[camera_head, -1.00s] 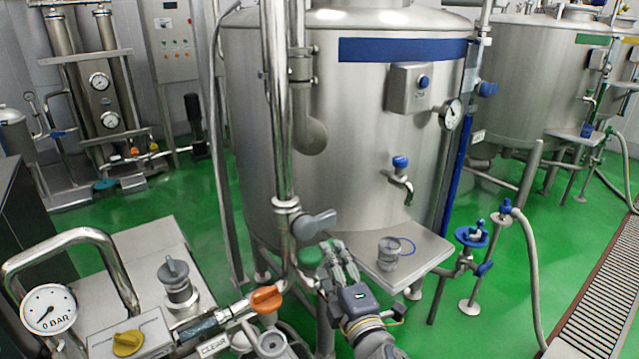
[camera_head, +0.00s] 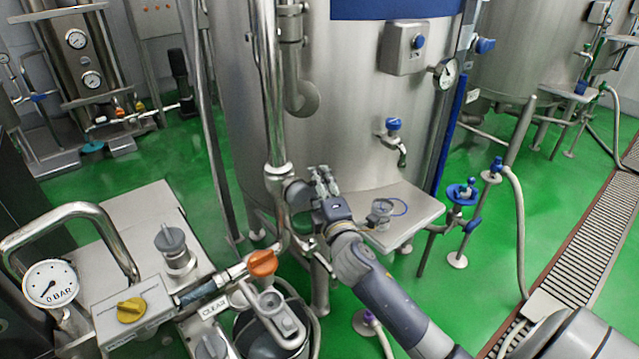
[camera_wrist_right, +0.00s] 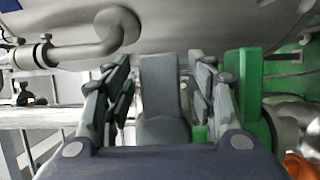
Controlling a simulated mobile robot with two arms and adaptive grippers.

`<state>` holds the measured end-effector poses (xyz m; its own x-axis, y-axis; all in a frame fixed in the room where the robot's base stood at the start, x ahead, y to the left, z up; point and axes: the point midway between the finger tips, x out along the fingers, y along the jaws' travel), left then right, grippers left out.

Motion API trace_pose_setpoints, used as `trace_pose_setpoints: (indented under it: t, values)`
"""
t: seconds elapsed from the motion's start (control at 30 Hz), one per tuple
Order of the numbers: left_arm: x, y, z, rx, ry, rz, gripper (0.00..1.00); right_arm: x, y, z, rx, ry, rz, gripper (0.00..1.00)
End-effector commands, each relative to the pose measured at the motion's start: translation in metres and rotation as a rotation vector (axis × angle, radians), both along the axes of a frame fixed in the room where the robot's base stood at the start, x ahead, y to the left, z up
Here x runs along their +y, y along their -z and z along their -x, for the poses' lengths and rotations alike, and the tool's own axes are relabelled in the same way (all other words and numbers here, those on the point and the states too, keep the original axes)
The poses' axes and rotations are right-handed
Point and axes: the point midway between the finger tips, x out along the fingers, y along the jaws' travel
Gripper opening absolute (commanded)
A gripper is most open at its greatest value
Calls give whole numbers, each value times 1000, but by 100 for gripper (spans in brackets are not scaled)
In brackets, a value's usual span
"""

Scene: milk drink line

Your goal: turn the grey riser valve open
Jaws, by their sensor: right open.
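The grey riser valve (camera_head: 297,194) sits on the steel riser pipe (camera_head: 272,95) in front of the big tank. In the head view my right gripper (camera_head: 322,176) covers most of its handle. In the right wrist view the grey handle (camera_wrist_right: 160,88) stands between the two fingers of my right gripper (camera_wrist_right: 160,70). The fingers are open, with visible gaps on both sides of the handle. My left gripper is not in view.
A green handle (camera_wrist_right: 245,95) is just right of the right finger in the wrist view. An orange handle (camera_head: 262,263) is lower on the pipework.

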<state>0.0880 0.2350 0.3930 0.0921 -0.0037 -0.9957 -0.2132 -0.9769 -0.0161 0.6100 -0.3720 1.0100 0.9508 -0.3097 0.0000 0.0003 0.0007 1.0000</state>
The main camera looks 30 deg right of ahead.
Motion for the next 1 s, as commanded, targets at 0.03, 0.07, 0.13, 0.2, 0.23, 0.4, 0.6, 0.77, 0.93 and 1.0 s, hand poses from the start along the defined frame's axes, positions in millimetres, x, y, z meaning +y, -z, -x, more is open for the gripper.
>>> trace_pose_setpoints:
  t: [0.03,0.07,0.13,0.2,0.23,0.4,0.6,0.77,0.93,1.0]
  values:
    - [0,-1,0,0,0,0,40,-1,-1,-3,-1,0,0,52]
    - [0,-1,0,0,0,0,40,-1,-1,-4,-1,0,0,52]
    - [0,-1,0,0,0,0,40,-2,0,-6,0,-1,0,52]
    - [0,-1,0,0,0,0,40,-2,0,-6,0,-1,0,52]
    - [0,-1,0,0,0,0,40,-2,0,-6,0,-1,0,52]
    - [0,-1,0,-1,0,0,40,-2,0,-6,0,-1,0,47]
    - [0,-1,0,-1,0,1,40,-2,0,-6,0,-1,0,2]
    - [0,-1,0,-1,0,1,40,-2,0,-6,-1,-1,1,0]
    - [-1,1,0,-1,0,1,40,-2,-1,-6,-2,-1,26,0]
    - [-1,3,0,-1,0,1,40,-2,-2,-6,-4,-1,52,0]
